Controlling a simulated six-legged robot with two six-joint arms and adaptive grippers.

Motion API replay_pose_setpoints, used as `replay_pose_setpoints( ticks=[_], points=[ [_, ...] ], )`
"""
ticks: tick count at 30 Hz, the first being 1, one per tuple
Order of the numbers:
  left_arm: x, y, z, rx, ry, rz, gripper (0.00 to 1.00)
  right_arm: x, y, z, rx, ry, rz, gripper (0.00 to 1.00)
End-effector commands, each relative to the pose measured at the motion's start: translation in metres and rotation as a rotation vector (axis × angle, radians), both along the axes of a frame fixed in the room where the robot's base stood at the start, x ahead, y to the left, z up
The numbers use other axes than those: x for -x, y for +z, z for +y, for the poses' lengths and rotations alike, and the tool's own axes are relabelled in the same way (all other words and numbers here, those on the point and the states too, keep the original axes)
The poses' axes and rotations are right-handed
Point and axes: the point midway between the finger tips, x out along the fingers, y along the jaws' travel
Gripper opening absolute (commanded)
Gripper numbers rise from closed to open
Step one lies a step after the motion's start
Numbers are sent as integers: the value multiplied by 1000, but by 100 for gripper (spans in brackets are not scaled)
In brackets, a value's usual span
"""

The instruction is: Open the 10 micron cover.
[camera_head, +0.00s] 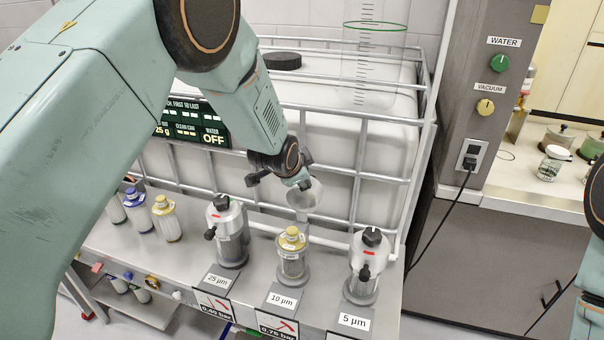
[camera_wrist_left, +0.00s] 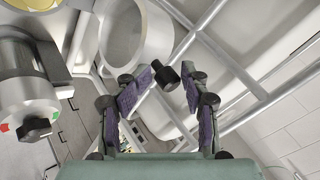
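The 10 micron filter unit (camera_head: 293,256) stands in the middle of the bench, its yellow-topped cartridge uncovered. A hollow grey-white cover (camera_head: 303,195) is raised and tilted above and behind it. The left wrist view shows this cover (camera_wrist_left: 136,38) open-ended, with a black handle (camera_wrist_left: 167,77) at its side. My left gripper (camera_head: 277,172) is just above and left of the cover. In the wrist view its two purple-padded fingers (camera_wrist_left: 172,84) stand apart, with the black handle between their tips. I see no clear grip on it. My right gripper is out of view.
Closed 25 micron (camera_head: 228,232) and 5 micron (camera_head: 368,266) units stand on either side. Several capped cartridges (camera_head: 165,218) stand at the left. A white tank in a metal cage (camera_head: 355,170) is close behind. A grey post (camera_head: 495,95) rises at right.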

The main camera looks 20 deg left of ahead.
Motion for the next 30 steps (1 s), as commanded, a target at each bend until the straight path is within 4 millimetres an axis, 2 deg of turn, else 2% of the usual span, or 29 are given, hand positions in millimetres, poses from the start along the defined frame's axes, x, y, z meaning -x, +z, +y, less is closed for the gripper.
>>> replay_pose_setpoints(
  ticks=[7, 21, 30],
  points=[
    [9, 10, 0, 0, 0, -1, 44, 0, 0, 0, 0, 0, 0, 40],
    [69, 68, 2, -1, -1, -4, 44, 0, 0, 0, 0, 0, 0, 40],
    [88, 84, 3, -1, 0, -2, 44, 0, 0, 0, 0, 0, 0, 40]
  ],
)
